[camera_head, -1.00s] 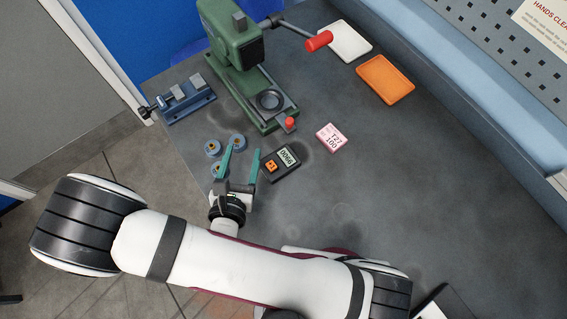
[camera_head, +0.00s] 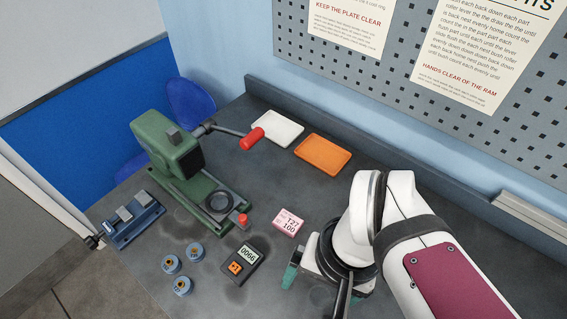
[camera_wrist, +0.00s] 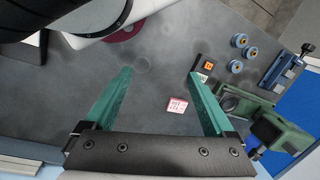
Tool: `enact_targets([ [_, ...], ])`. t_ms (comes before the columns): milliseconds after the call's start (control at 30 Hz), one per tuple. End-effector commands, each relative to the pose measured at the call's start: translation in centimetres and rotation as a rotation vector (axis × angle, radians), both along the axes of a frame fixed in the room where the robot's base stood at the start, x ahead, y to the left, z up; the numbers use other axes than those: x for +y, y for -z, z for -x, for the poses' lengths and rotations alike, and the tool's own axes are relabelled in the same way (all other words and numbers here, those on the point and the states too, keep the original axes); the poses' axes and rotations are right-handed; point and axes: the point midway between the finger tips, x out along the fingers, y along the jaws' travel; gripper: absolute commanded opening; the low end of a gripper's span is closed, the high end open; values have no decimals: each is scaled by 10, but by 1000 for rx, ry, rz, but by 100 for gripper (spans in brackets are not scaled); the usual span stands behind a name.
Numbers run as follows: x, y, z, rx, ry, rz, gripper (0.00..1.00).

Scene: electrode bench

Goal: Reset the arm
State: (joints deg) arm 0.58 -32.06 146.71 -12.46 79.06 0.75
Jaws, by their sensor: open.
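My gripper (camera_wrist: 160,73) is open and empty in the wrist view, its two teal fingers spread apart above the bare grey bench. In the head view one teal finger (camera_head: 291,275) shows low over the bench, right of the pink label block; the rest of the gripper is mostly hidden behind my white wrist. The pink block (camera_head: 288,222), marked T27 100, lies on the bench; it also shows between and beyond the fingers in the wrist view (camera_wrist: 177,105). A black counter (camera_head: 243,260) with a small display and orange button lies left of the gripper.
A green lever press (camera_head: 178,150) with a red handle stands at the left. A blue vice (camera_head: 133,220) and several blue spools (camera_head: 195,252) lie nearby. A white tray (camera_head: 277,128) and an orange tray (camera_head: 323,155) lie toward the back wall (camera_head: 400,130).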

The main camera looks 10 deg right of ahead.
Motion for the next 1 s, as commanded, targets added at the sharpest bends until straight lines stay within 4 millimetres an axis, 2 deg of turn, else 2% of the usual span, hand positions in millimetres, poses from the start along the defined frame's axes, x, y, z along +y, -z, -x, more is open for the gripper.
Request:
enact_targets([
  [67,2,-4,-6,-4,-51,6,100],
  [167,25,-24,-43,-30,-383,38,100],
  [200,42,-32,-63,-45,-563,57,100],
  [267,74,-41,-87,-69,-818,81,100],
  [300,96,-45,-99,-84,-969,96,100],
  [400,135,-49,-115,-110,-1215,120,100],
  [467,144,-45,-118,-115,-1269,126,100],
  [533,144,-33,-117,-113,-1278,127,100],
  [800,143,33,-117,-113,-1271,125,100],
  [900,143,46,-117,-116,-1269,126,100],
  [1000,144,50,-118,-119,-1268,125,100],
])
